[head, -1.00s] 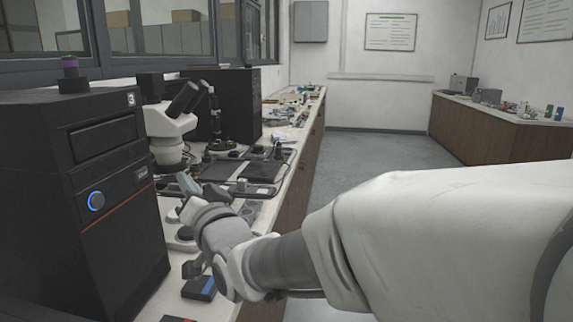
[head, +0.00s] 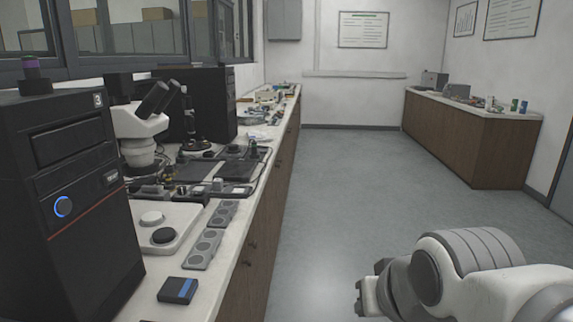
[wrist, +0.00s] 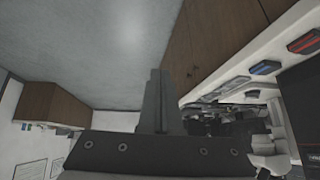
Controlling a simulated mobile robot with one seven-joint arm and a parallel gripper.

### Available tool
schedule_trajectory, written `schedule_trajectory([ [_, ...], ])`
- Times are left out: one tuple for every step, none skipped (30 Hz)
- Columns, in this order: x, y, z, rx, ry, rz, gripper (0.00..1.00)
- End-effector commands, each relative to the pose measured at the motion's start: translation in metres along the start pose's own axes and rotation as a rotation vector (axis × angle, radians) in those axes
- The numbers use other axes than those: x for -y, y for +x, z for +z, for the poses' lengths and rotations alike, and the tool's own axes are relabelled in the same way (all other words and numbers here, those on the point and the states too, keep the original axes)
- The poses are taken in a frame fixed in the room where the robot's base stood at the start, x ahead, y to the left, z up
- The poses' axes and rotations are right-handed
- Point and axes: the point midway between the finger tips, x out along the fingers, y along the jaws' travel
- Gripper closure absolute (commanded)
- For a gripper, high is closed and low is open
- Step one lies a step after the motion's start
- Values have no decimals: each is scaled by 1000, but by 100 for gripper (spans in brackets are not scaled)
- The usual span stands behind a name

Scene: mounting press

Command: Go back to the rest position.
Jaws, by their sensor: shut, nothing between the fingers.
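My gripper (wrist: 155,76) shows in the wrist view with its two fingers pressed together and nothing between them. It is clear of the bench, over the open floor. In the head view my arm is folded at the lower right, off the bench edge; the fingers cannot be made out there. The black mounting press (head: 68,190) with a lit blue ring button and the number 3 stands at the left end of the bench.
The long bench (head: 213,268) holds a white microscope (head: 138,130), a white plate (head: 180,218), a grey strip with round wells (head: 204,247) and a black-and-blue box (head: 178,290). A red-topped box (wrist: 305,42) shows in the wrist view. The floor (head: 330,200) between the bench and the right counter (head: 470,145) is clear.

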Motion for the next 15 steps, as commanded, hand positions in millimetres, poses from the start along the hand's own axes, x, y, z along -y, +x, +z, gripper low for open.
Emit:
schedule_trajectory([
  [-11, -8, 17, 40, 3, 30, 100],
  [-16, -11, 28, 70, 0, 45, 100],
  [-22, -17, 42, 108, -3, 64, 100],
  [-26, -21, 53, 137, -4, 77, 100],
  [-27, -30, 53, 156, -7, 82, 100],
  [-24, -41, 41, 152, -11, 76, 100],
  [-23, -46, 36, 152, -12, 75, 100],
  [-23, -51, 32, 152, -12, 75, 100],
  [-22, -58, 27, 152, -11, 75, 100],
  [-22, -63, 23, 152, -11, 74, 100],
  [-21, -68, 19, 152, -11, 74, 100],
  [-20, -76, 14, 151, -11, 74, 100],
  [-20, -81, 10, 151, -11, 74, 100],
  [-19, -87, 5, 151, -11, 74, 100],
  [-19, -94, 0, 151, -11, 74, 100],
])
